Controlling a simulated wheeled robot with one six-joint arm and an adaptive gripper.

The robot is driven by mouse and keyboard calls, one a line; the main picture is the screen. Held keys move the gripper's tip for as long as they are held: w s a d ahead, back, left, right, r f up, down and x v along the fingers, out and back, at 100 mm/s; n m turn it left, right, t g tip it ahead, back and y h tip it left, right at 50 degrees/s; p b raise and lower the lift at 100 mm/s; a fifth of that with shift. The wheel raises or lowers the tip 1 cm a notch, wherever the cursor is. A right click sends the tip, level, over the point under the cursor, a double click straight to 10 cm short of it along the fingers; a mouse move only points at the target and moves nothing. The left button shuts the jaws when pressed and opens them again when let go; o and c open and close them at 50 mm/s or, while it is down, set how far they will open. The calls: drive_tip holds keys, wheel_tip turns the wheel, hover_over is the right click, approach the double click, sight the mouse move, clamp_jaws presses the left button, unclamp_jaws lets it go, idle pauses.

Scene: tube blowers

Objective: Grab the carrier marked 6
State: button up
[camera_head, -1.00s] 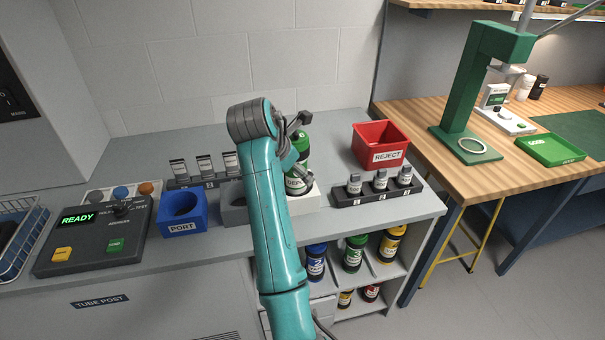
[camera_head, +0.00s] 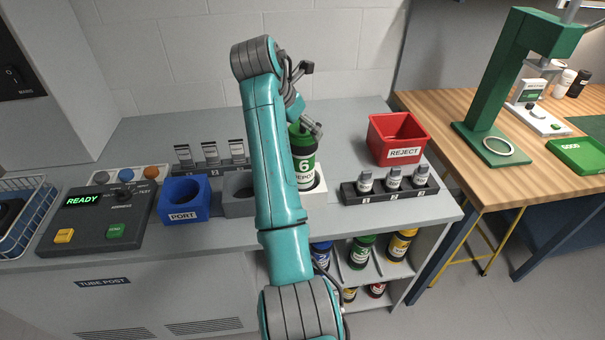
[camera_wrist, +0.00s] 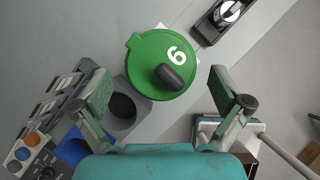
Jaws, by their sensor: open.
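My gripper (camera_head: 312,98) is above and close to the carrier. In the wrist view my gripper (camera_wrist: 168,92) is open, one finger to the left of the lid and one to the right, and holds nothing.
A grey block with a round hole (camera_head: 238,208) and the blue PORT box (camera_head: 168,218) stand left of the carrier. A rack of small tubes (camera_head: 352,196) and the red REJECT bin (camera_head: 374,140) stand right.

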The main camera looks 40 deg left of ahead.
sight(302, 165)
drive_tip(key=shift+x, duration=2.35)
drive_tip(key=shift+w+r, duration=0.1)
drive_tip(key=shift+w, duration=0.05)
drive_tip(key=c, duration=1.7)
